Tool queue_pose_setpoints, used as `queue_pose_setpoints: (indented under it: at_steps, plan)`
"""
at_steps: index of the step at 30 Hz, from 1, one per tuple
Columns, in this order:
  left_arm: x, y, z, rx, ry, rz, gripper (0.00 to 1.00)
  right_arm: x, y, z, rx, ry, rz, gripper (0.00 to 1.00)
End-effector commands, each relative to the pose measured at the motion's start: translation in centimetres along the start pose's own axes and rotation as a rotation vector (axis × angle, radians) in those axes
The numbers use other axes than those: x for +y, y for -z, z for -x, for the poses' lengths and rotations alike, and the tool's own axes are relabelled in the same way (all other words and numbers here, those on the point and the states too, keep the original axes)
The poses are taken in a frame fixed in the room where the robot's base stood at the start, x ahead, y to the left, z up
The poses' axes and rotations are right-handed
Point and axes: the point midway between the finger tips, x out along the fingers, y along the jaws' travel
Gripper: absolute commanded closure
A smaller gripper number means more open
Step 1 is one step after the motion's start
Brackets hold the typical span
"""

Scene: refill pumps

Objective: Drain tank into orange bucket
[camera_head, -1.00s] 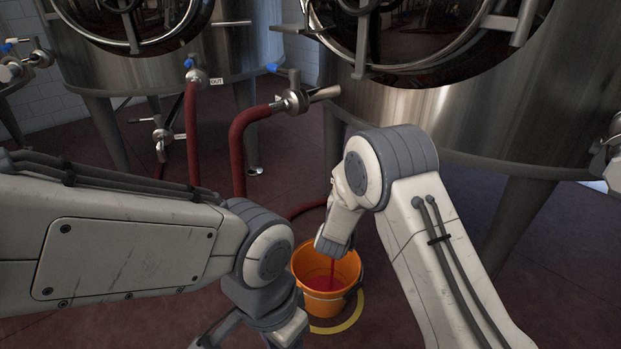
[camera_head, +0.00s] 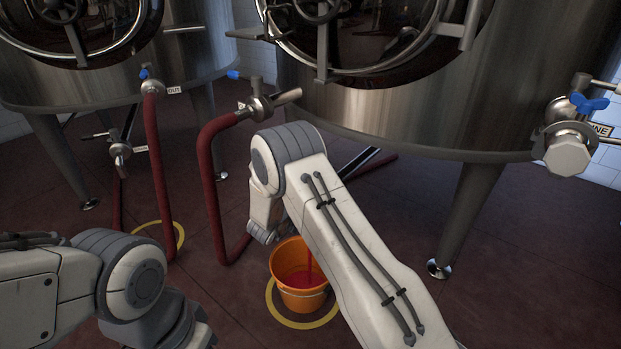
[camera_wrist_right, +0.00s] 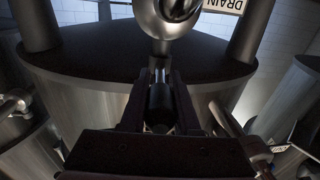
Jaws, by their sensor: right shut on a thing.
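The orange bucket (camera_head: 302,299) stands upright on the floor inside a yellow ring, with red liquid in it. A thin red stream (camera_head: 309,262) falls into it from above; its source is hidden behind my right arm. The large steel tank (camera_head: 400,112) stands above and behind. In the right wrist view, my right gripper (camera_wrist_right: 160,88) is shut on a dark handle (camera_wrist_right: 160,103) below a round metal valve (camera_wrist_right: 166,20), beside a DRAIN label (camera_wrist_right: 222,5). My right arm hides this gripper in the head view. My left gripper is out of view, below the lower left.
A second tank (camera_head: 110,85) stands at the left, with an OUT valve (camera_head: 151,86) and red hose (camera_head: 158,170). Another red hose (camera_head: 208,180) drops from a valve (camera_head: 260,103) left of my right arm. A blue-handled valve (camera_head: 570,140) is at right. The lower right floor is clear.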

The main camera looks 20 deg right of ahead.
Motion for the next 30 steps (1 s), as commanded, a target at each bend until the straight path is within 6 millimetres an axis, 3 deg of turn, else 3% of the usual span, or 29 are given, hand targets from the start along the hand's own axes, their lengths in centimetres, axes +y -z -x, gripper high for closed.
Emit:
queue_pose_setpoints:
  at_steps: [6, 7, 9, 20, 23, 30]
  plan:
    - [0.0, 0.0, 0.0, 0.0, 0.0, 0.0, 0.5, -0.3, 0.6, -0.2, 0.012, 0.006, -0.01, 1.0]
    - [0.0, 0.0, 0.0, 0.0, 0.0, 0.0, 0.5, -0.3, 0.6, -0.2, 0.012, 0.006, -0.01, 0.63]
    - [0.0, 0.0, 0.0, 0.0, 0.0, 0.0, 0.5, -0.3, 0.6, -0.2, 0.01, 0.005, -0.009, 0.4]
    - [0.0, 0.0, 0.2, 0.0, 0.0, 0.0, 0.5, -0.3, 0.3, 0.3, 0.004, 0.006, -0.004, 0.4]
    - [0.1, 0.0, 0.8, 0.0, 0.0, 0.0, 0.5, -0.4, 0.4, 1.4, 0.002, 0.007, -0.002, 0.4]
    - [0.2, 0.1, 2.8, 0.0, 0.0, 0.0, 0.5, -0.4, 0.6, 6.2, 0.004, 0.009, -0.002, 0.4]
